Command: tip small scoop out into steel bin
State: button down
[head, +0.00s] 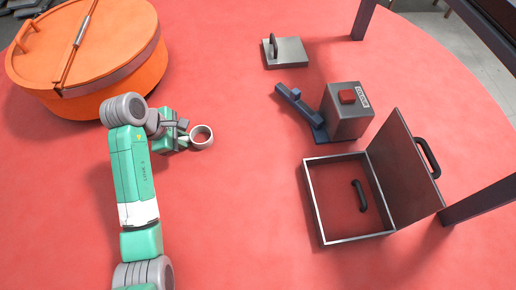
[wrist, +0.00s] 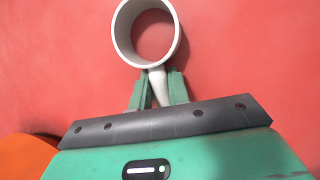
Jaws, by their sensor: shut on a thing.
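My gripper (head: 186,139) is shut on the handle of the small scoop (head: 209,131), left of centre in the head view. In the wrist view, the scoop (wrist: 121,40) is a round whitish cup with a pale handle between my green fingers. Its round opening faces that camera and shows only plain red inside; no load is visible. The open square steel bin (head: 315,207) is at the lower right, well apart from my gripper. Its lid (head: 404,165) stands raised on the right side. A dark curved handle shape (head: 359,196) shows inside the bin.
A large orange round container (head: 130,80) with a closed lid stands at upper left. A grey box (head: 347,118) with a red top piece and a blue lever (head: 296,102) stands behind the bin. A steel plate with a handle (head: 285,54) lies farther back. The red middle is clear.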

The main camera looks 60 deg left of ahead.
jog(key=w+d+p, duration=0.1)
jog(key=w, duration=0.3)
jog(key=w+d+f+p, duration=0.1)
jog(key=w+d, duration=0.1)
jog(key=w, duration=0.3)
jog(key=w+d+p, duration=0.1)
jog(key=w+d, duration=0.1)
jog(key=w, duration=0.3)
jog(key=shift+d+f, duration=0.15)
jog(key=shift+d, duration=0.1)
jog(key=shift+w+d+p, duration=0.25)
jog(key=shift+w+p, duration=0.1)
jog(key=shift+w, duration=0.15)
notch_tip(320, 180, down, 3)
jog(key=shift+s+r+p, duration=0.1)
jog(key=shift+p, duration=0.2)
jog(key=shift+f, duration=0.25)
jog(key=shift+f, duration=0.2)
jog(key=c, duration=1.3)
grip_release()
jog(key=shift+c, duration=0.2)
